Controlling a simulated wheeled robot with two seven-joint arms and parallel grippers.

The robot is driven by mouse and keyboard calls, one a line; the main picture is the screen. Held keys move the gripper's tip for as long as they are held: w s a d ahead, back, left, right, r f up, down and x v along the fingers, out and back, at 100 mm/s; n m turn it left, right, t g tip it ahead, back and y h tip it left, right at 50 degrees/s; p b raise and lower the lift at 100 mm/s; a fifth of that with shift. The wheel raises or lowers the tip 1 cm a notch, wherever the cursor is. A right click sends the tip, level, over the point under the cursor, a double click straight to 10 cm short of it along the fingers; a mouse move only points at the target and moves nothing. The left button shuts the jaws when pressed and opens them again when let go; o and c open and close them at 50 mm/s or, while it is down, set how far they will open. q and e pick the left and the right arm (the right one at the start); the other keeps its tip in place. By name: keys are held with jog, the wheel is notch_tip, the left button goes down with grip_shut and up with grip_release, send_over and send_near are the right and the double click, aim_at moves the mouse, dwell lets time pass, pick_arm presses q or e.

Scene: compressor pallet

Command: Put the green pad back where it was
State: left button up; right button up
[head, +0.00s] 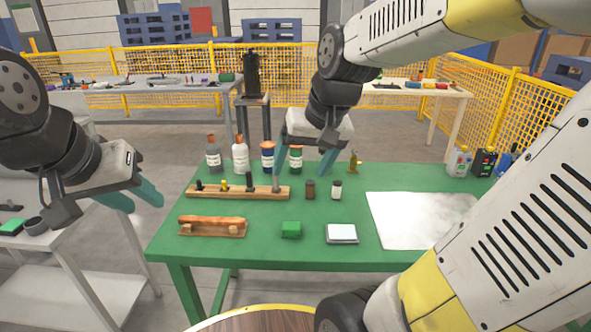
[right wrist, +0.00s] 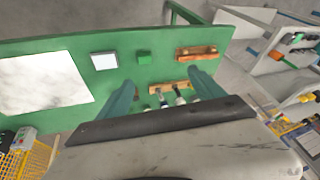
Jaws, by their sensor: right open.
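A small green block (head: 291,229), which may be the green pad, lies near the front edge of the green table (head: 270,254), between a wooden holder and a white-topped square. It also shows in the right wrist view (right wrist: 144,57). Another flat green piece (head: 12,228) lies in a dark holder on the white side table at far left; I cannot tell which is the pad. My right gripper (head: 303,170) is open and empty above the back of the table, behind the block. My left gripper (head: 145,205) is open and empty, left of the green table.
A wooden rack (head: 237,192) with small pegs, several bottles (head: 240,157) and two small jars (head: 310,189) stand near my right gripper. The wooden holder (head: 212,227), white-topped square (head: 341,233) and a pale sheet (head: 415,220) lie further forward. Bare green tabletop surrounds the block.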

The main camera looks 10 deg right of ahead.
jog(key=s+r+n+t, duration=0.1)
jog(key=s+r, duration=0.1)
jog(key=s, duration=0.5)
jog(key=shift+s+a+t, duration=0.2)
jog(key=shift+a+t, duration=0.1)
